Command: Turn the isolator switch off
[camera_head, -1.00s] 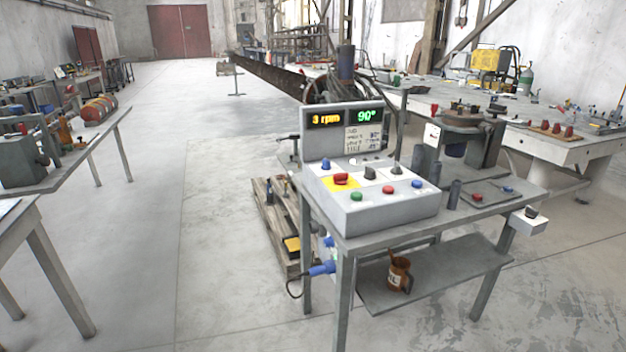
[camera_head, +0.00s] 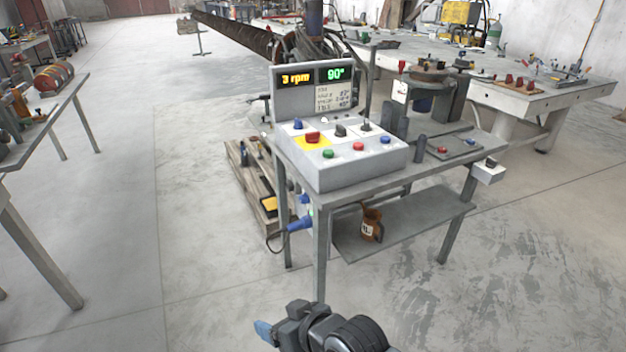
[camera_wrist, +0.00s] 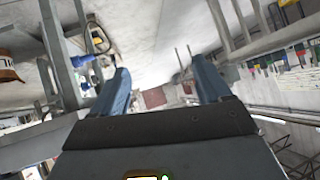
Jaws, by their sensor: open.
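The grey control console (camera_head: 345,168) stands on a metal table, with a display reading "3 rpm" and "90°". A red knob (camera_head: 313,137) sits on a yellow plate at its left. A small pale box with a dark knob (camera_head: 490,163) hangs at the table's right end. No readable label shows which control is the isolator switch. My gripper (camera_head: 264,331) is low in front of the table, well apart from the controls. In the wrist view, my gripper (camera_wrist: 160,68) has its two blue fingers apart and nothing between them.
A wooden pallet (camera_head: 250,190) lies behind. Another bench (camera_head: 50,125) stands left. Floor in front is clear.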

